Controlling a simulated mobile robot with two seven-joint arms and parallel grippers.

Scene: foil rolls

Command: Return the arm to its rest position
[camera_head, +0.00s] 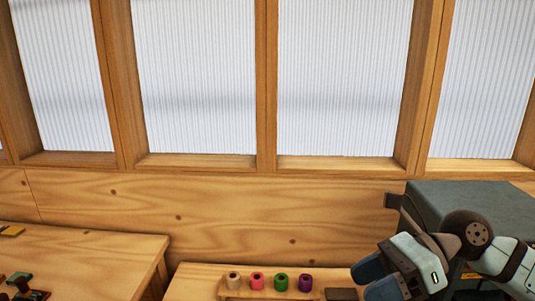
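My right arm comes in from the right edge, and its gripper (374,279) is low in the picture, just right of the foil rolls. Two blue-grey finger parts show, but I cannot tell whether they are open or shut, and no held thing is visible. A wooden rack (265,295) on the table carries a tan roll (234,281), a pink roll (257,282), a green roll (281,283) and a purple roll (305,283), standing in a row. The gripper is apart from them. My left gripper is not in view.
A large grey box (470,200) stands behind my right arm. A small dark block (341,294) lies between the rack and my gripper. A wooden table (90,260) at left holds dark small items (22,285). A wooden wall with framed panels closes off the back.

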